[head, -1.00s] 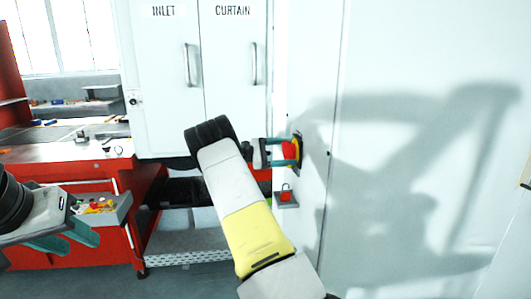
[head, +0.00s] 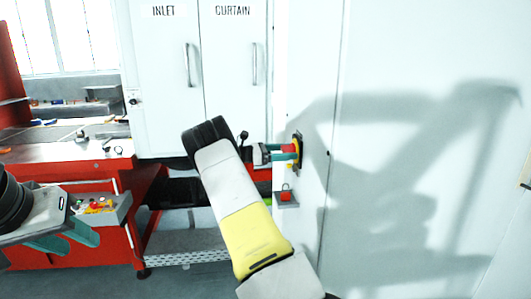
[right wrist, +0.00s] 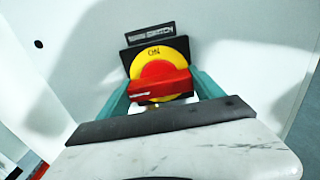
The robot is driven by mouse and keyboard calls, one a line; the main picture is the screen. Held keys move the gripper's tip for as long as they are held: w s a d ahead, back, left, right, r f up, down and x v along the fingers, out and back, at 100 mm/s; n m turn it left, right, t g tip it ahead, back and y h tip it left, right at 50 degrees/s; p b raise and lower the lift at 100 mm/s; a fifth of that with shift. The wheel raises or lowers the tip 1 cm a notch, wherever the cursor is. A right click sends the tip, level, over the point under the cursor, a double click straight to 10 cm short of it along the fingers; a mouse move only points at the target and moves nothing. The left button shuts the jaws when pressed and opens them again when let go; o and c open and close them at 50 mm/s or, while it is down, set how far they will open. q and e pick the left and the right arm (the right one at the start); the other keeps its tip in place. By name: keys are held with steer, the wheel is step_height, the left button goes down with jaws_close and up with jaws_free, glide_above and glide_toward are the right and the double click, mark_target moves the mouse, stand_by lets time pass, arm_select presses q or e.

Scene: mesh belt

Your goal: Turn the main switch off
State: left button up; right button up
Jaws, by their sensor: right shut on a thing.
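The main switch is on the pale panel right of the cabinet, with a red handle (head: 289,148). In the right wrist view, the red handle (right wrist: 160,82) lies nearly level across a yellow disc (right wrist: 153,56), with "ON" readable above it. A dark label plate (right wrist: 150,33) sits above the disc. My right gripper (head: 284,155) is shut on the handle, its teal fingers at the handle's two sides. In the head view the gripper partly hides the handle. My left gripper (head: 68,240) is at the lower left, its teal fingers apart and empty, away from the switch.
A small grey box with a red part (head: 286,197) is on the panel just below the switch. The white cabinet (head: 165,75) marked INLET and CURTAIN stands left of it. A red workbench (head: 70,160) and a control box with coloured buttons (head: 98,207) are at the left.

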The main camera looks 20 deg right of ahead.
stand_by(0.3)
steer(key=o, duration=1.4)
steer(key=shift+c, duration=0.2)
steer(key=shift+a, duration=0.1)
steer(key=v, duration=0.7)
steer(key=shift+w+a, duration=0.15)
steer(key=shift+a, duration=0.2)
